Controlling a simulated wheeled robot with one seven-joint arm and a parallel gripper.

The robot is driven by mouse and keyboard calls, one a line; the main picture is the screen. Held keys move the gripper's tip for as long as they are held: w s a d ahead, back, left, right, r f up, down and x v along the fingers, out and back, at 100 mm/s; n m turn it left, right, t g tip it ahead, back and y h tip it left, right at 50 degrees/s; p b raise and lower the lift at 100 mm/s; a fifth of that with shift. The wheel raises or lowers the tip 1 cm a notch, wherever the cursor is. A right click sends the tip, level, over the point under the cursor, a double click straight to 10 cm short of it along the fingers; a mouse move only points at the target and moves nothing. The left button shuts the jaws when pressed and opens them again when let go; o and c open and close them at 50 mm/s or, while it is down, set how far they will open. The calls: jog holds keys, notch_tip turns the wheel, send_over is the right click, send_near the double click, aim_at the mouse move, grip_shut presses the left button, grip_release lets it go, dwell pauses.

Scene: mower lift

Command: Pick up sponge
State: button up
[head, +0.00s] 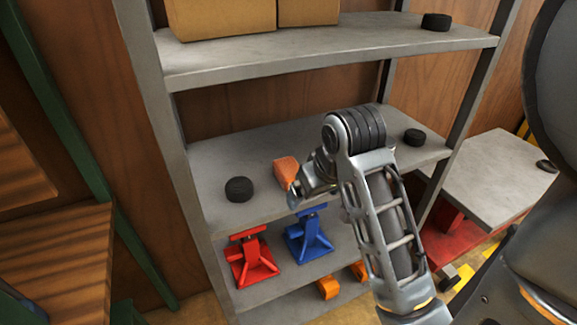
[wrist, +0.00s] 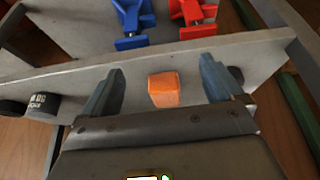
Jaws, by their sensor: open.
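The sponge (head: 287,171) is an orange block on the middle shelf (head: 222,172) of a grey rack, partly hidden behind my gripper in the head view. In the wrist view the sponge (wrist: 164,89) shows between my two fingers, nearer the middle, with a gap on each side. My gripper (wrist: 160,82) is open and empty, its fingers either side of the sponge in that picture. In the head view my gripper (head: 300,192) is over the shelf beside the sponge. I cannot tell the exact distance between them.
Black round pieces stand on the middle shelf at left (head: 239,189) and right (head: 414,137). A red jack stand (head: 251,257) and a blue jack stand (head: 309,238) are on the shelf below. Cardboard boxes (head: 222,18) sit on the upper shelf (head: 330,48), above my arm.

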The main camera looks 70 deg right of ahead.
send_near(289, 166)
jog(key=x, duration=0.5)
jog(key=shift+f, duration=0.25)
jog(key=shift+p+x, duration=0.35)
jog(key=shift+x, duration=2.2)
jog(key=shift+c, duration=0.2)
jog(key=c, duration=1)
jog(key=shift+r, duration=0.15)
